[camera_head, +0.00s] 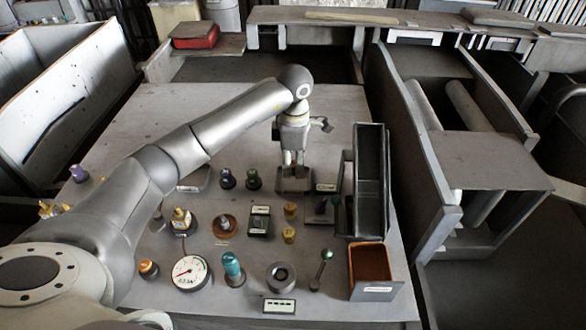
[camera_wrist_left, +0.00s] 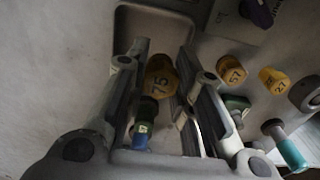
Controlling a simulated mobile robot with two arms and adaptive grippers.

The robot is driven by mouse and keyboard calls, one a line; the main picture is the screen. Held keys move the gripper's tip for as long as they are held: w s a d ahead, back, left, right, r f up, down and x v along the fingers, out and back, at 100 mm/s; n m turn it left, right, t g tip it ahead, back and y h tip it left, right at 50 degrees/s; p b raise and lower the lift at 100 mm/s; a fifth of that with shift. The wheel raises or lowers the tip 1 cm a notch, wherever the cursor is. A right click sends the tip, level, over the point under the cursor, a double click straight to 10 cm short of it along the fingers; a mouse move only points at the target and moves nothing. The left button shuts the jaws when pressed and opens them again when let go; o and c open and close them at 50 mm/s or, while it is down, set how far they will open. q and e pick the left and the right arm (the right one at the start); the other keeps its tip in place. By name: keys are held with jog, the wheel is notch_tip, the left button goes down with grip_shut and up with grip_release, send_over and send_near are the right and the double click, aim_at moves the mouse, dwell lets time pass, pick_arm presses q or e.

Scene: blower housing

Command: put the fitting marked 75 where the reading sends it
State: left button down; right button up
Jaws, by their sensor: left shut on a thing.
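The fitting marked 75 (camera_wrist_left: 160,82) is a brass-yellow piece between the fingers of my left gripper (camera_wrist_left: 165,70) in the left wrist view. The gripper is shut on it. In the head view my left gripper (camera_head: 293,160) points down over a small grey tray (camera_head: 294,186), and the fitting cannot be made out there. The tray shows beyond the fingertips in the wrist view (camera_wrist_left: 130,30). A round white dial gauge (camera_head: 188,272) with a red needle lies at the front left; its reading is too small to tell. My right gripper is not in view.
Yellow fittings marked 57 (camera_wrist_left: 233,70) and 27 (camera_wrist_left: 273,78) stand nearby. A tall dark rack (camera_head: 371,165) and an orange-lined bin (camera_head: 370,262) stand right. A teal-topped piece (camera_head: 232,266) and dark ring (camera_head: 281,276) are at the front. The table's back is clear.

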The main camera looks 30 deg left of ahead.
aim_at(293, 182)
pick_arm(q)
jog(key=shift+w+a+f, duration=0.15)
jog(key=shift+w+f, duration=0.2)
jog(key=shift+f, duration=0.05)
jog(key=shift+w+a+f, duration=0.1)
jog(key=shift+a+f, duration=0.05)
jog(key=shift+f, duration=0.05)
jog(key=shift+f+p, duration=0.35)
jog(key=shift+p, duration=0.15)
notch_tip(293, 182, down, 2)
jog(key=shift+f+p, duration=0.1)
jog(key=shift+p, duration=0.5)
jog(key=shift+w+f, duration=0.1)
jog(key=shift+f, duration=0.05)
jog(key=shift+f+b, duration=0.15)
jog(key=shift+b, duration=0.15)
jog(key=c, duration=1.2)
grip_release()
jog(key=shift+c, duration=0.2)
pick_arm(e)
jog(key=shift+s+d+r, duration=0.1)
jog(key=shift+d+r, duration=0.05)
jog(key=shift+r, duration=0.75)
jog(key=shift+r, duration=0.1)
